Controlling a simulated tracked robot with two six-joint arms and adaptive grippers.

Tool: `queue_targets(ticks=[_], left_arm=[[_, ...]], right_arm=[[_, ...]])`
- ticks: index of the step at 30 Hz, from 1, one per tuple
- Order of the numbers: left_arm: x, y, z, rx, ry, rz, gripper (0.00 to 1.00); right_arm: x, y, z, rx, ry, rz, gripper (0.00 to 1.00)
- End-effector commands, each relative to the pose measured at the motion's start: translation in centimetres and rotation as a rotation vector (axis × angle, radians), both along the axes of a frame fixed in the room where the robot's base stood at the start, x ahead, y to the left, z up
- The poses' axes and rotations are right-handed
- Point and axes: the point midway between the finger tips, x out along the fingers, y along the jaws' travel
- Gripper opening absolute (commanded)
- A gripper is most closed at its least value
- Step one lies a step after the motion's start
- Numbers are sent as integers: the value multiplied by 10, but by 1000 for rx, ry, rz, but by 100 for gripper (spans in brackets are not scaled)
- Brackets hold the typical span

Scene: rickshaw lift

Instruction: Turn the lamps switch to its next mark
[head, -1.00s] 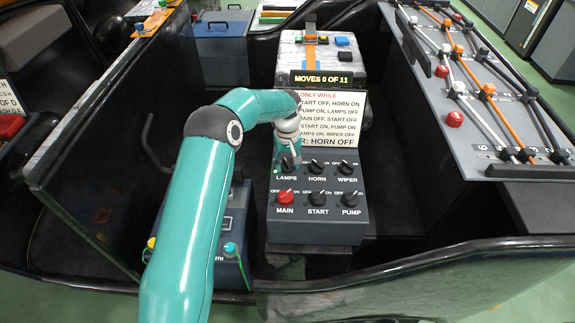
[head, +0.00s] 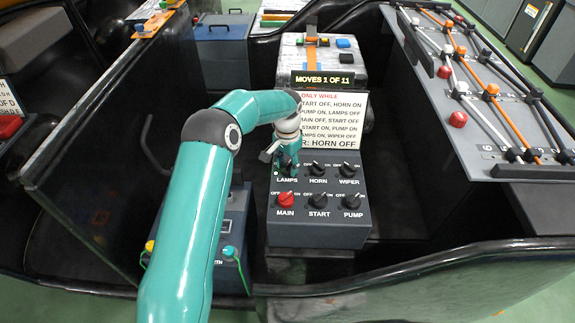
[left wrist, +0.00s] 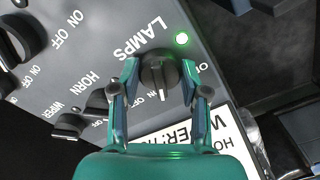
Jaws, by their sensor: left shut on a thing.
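The lamps switch is a dark round knob with a white pointer line, at the top left of the switch box (head: 330,228). In the left wrist view the lamps switch (left wrist: 158,70) sits between my left fingertips (left wrist: 160,66), which are shut on it from both sides. My right gripper is not in view.
The horn (head: 317,169) and wiper (head: 348,170) knobs stand to the right; the red main knob (head: 285,198), start (head: 319,201) and pump (head: 352,201) are below. A rule card (head: 335,120) stands behind. The display (head: 323,79) reads MOVES 1 OF 11.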

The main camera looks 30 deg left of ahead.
Motion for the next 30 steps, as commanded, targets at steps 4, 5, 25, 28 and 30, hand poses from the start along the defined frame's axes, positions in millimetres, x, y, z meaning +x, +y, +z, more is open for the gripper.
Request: queue_targets(ticks=[4,5,25,28,30], left_arm=[[1,1,1,1,-3,-116,10],[1,1,1,0,-3,-138,10],[1,2,1,2,-3,-329,10],[1,2,1,2,-3,-329,10],[1,2,1,2,-3,-329,10]], right_arm=[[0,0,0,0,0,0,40],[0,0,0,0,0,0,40],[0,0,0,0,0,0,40],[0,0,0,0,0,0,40],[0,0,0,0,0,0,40]])
